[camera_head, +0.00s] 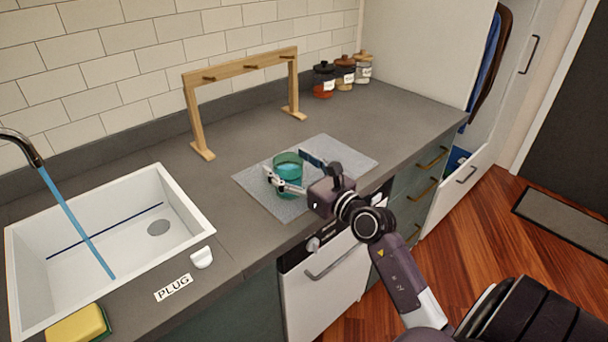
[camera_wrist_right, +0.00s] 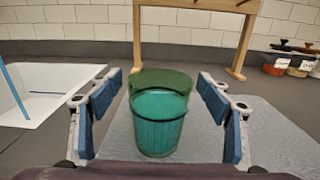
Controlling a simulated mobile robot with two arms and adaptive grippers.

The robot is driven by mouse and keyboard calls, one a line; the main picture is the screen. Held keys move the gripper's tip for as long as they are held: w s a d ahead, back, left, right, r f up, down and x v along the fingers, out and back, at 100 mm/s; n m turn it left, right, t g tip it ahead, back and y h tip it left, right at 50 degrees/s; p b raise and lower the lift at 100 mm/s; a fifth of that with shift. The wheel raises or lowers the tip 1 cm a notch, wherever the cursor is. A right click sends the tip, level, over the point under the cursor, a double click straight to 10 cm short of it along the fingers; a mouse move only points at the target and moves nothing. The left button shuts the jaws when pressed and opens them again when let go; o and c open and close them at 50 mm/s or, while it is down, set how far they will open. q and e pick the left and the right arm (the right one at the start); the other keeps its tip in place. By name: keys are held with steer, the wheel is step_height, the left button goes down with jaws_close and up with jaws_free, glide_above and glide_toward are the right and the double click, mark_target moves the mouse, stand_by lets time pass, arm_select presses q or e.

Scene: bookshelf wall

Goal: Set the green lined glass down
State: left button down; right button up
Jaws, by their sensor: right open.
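The green lined glass (camera_head: 288,172) stands upright on a light grey mat (camera_head: 345,150) on the counter. It is see-through green with dark lines around it. My right gripper (camera_head: 296,176) is open, with one finger on each side of the glass. In the right wrist view the glass (camera_wrist_right: 159,115) stands between the blue finger pads, with a gap on both sides. My left gripper is not in view.
A wooden rack (camera_head: 240,65) stands behind the mat, and several lidded jars (camera_head: 345,75) stand at the back right. A white sink (camera_head: 30,245) with running water, a white plug (camera_head: 202,257) and a yellow sponge (camera_head: 76,325) are on the left. The mat's right part is clear.

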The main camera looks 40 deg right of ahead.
steer(key=s, duration=0.3)
steer(key=s+b, duration=0.1)
steer(key=s, duration=0.2)
steer(key=s+b, duration=0.1)
steer(key=s, duration=0.3)
steer(key=shift+s+d+f, duration=0.1)
steer(key=shift+d+f, duration=0.15)
steer(key=shift+d, duration=0.1)
steer(key=shift+s+r, duration=0.15)
steer(key=shift+s, duration=0.55)
steer(key=shift+d, duration=0.1)
